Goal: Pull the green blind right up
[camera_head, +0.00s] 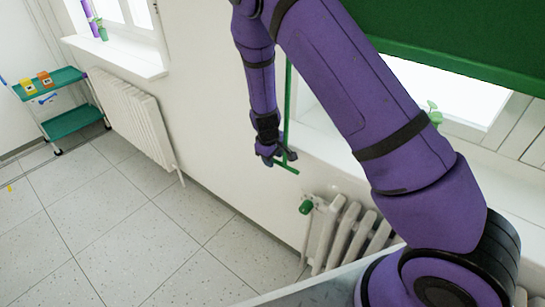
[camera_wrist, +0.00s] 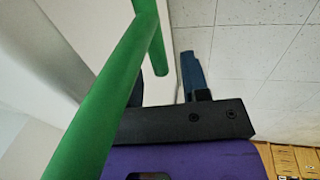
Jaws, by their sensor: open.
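The green blind (camera_head: 470,45) hangs over the upper part of the right window, with bright glass showing below its edge. A thin green crank rod (camera_head: 288,95) hangs down beside the window and bends into a short handle at the bottom. My gripper (camera_head: 287,157) is open at this bend, low in front of the wall. In the wrist view the rod (camera_wrist: 105,100) runs close past the camera, and the handle's short end (camera_wrist: 161,62) appears between the two fingers. One finger is partly hidden behind the rod. I cannot tell whether the fingers touch it.
A white radiator (camera_head: 345,232) with a green valve knob (camera_head: 306,207) stands below my gripper. Another radiator (camera_head: 132,115) is further left. A teal trolley (camera_head: 75,121) stands at the far left. The tiled floor between is clear. A small green object (camera_head: 435,115) is at the right window.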

